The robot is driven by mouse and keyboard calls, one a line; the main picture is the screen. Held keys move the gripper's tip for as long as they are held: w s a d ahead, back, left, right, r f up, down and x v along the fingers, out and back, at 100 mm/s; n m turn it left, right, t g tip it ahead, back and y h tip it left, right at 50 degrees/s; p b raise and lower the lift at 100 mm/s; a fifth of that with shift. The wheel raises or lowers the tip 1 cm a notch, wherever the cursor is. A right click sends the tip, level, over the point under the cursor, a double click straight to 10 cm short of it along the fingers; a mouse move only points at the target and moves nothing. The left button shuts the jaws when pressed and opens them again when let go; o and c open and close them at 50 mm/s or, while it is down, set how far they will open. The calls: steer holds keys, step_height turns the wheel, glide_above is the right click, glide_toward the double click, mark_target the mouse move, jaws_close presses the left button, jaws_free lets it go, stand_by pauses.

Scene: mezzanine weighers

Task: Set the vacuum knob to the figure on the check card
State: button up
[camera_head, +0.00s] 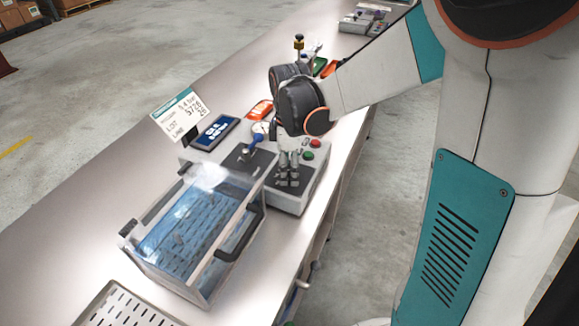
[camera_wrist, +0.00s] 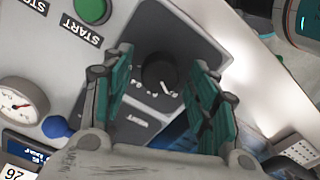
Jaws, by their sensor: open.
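The black knob (camera_wrist: 158,72) sits on a dark panel in the wrist view, with a white pointer mark and small white scale marks on its lower side; the figures are too small to read. My gripper (camera_wrist: 160,92) is open, with one teal-padded finger on each side of the knob; I cannot tell whether they touch it. In the head view my gripper (camera_head: 289,162) points down over the control box (camera_head: 292,203) and the knob cannot be made out. The check card (camera_head: 181,117) stands tilted behind the box; its vacuum line seems to read 5.4, but is blurred.
Green START button (camera_wrist: 92,10) and round gauge (camera_wrist: 20,104) are close to my fingers, with a blue ball (camera_wrist: 56,127) beside the gauge. A clear-lidded chamber (camera_head: 186,285) stands left of the box. A slotted tray (camera_head: 84,318) lies at the front. The bench's left side is clear.

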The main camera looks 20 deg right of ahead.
steer(key=c, duration=1.1)
steer(key=shift+m, duration=0.4)
steer(key=m, duration=0.3)
steer(key=shift+p, duration=0.35)
steer(key=m, duration=0.4)
steer(key=shift+p, duration=0.3)
steer(key=m, duration=0.4)
steer(key=shift+m+p, duration=0.35)
steer(key=shift+m, duration=1.65)
